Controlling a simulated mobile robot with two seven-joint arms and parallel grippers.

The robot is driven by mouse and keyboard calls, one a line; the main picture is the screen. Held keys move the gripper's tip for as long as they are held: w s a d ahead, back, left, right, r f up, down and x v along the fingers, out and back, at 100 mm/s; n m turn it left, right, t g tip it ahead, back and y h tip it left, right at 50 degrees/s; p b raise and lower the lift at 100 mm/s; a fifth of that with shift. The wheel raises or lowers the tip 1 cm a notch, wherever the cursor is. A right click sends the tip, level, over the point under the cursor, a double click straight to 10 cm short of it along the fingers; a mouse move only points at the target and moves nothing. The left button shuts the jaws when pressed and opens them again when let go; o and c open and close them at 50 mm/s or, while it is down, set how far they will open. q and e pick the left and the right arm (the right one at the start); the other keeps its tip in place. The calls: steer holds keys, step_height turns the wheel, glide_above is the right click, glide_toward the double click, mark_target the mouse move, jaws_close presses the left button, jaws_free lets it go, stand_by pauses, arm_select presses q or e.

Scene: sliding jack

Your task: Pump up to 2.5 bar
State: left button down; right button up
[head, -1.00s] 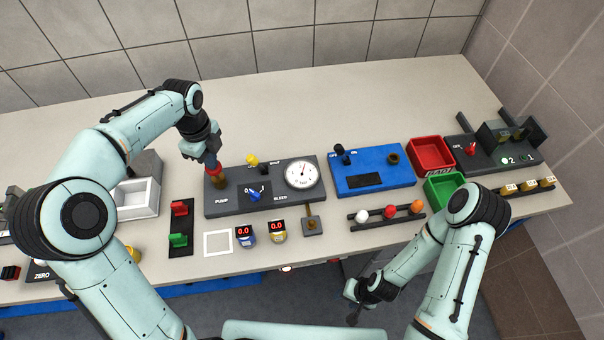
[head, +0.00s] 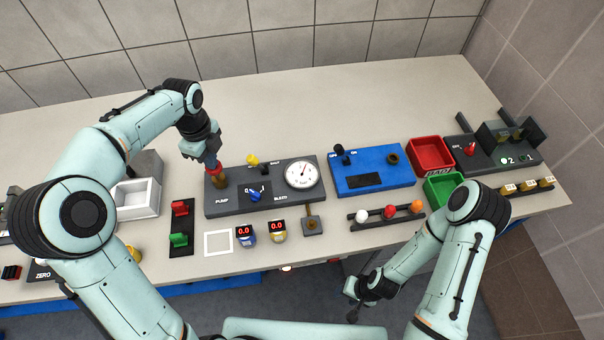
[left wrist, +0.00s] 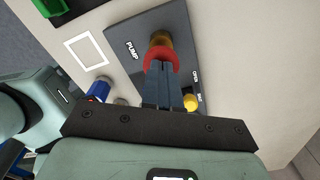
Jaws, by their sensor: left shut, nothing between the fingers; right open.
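The dark grey pump panel (head: 225,206) lies on the bench, with a PUMP label. Its pump knob (head: 217,181) is a red top on a brass base at the panel's left end. My left gripper (head: 212,162) is shut and empty, its fingertips at the red top from above. In the left wrist view the closed fingers (left wrist: 162,72) reach the red knob top (left wrist: 161,57) and partly hide it. The round white gauge (head: 301,174) is on the panel's right; its reading is too small to tell. My right gripper (head: 353,302) is open and empty, below the bench front.
A blue box (head: 372,178) stands to the right, with red (head: 431,152) and green trays (head: 443,187) beyond. The back of the bench is clear.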

arm_select(q)
steer(key=shift+w+r, duration=0.15)
steer(key=shift+r, duration=2.9)
